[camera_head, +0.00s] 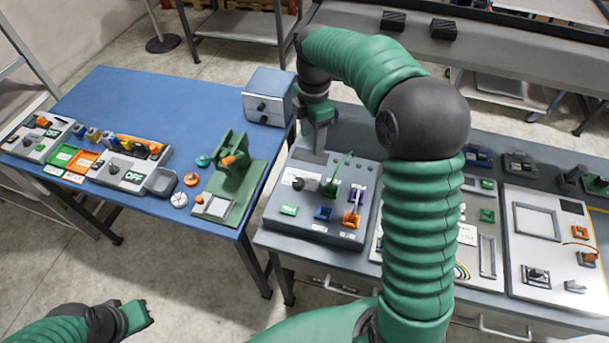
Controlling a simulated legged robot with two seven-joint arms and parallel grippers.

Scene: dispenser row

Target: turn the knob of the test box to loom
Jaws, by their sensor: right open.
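A grey sloped box (277,213), which looks like the test box, sits on the right bench near its left end. A small dark knob (299,184) is on its upper left, beside a white label. The label's words and the knob's setting are too small to read. Green, purple and orange levers and small coloured blocks are also on its face. My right gripper (317,149) is open and points down over the box's back edge, behind the knob and apart from it. My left gripper (135,314) is low at the left, away from both benches; its jaws are unclear.
A blue table (200,100) at the left holds switch panels, a green fixture (233,185) and a grey drawer unit (268,97). A gap separates it from the right bench. My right arm hides part of the panels there. A white panel (550,275) stands at the far right.

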